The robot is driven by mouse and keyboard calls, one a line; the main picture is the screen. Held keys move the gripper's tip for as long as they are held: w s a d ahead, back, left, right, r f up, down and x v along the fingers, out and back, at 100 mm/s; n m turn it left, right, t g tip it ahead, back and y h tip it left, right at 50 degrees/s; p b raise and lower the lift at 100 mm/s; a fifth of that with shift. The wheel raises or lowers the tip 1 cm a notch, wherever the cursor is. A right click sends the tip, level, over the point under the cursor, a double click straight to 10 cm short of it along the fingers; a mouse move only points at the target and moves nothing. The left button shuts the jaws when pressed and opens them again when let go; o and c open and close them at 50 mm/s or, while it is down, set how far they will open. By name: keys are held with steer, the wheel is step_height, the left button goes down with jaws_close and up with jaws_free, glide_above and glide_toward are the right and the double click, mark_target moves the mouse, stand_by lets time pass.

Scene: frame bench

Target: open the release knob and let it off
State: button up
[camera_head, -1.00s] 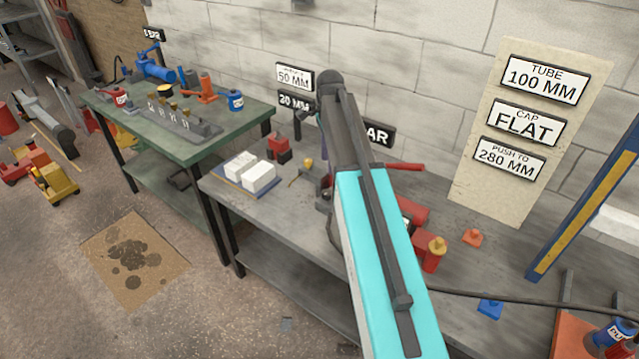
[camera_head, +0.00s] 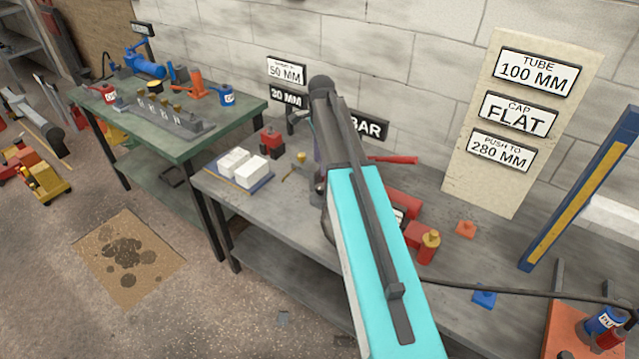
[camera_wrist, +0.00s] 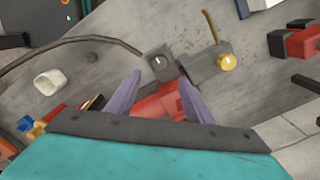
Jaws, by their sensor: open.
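A red hand pump (camera_head: 405,205) lies on the grey bench, partly hidden behind my arm. A small brass knob (camera_head: 300,158) shows left of my arm; I take it as the release knob. In the wrist view, a brass knob (camera_wrist: 227,62) sits on a grey block, right of a dark block (camera_wrist: 162,66) with a pale round spot. The red body (camera_wrist: 160,103) lies behind and between my fingers. My gripper (camera_wrist: 159,77) is open, its two fingers apart with nothing held. The brass knob is up and right of the fingertips, apart from them. My arm hides the gripper in the head view.
White blocks on a blue tray (camera_head: 262,184) and a red block (camera_head: 271,143) stand left on the bench. A red cylinder with a brass top (camera_head: 427,250) is right of my arm. A black hose (camera_head: 500,290) crosses the bench. Signs stand at the wall.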

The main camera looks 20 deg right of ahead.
mark_target(321, 187)
steer(key=shift+f+p, duration=1.1)
steer(key=shift+f, duration=4.15)
steer(key=shift+c, duration=0.2)
steer(key=c, duration=1)
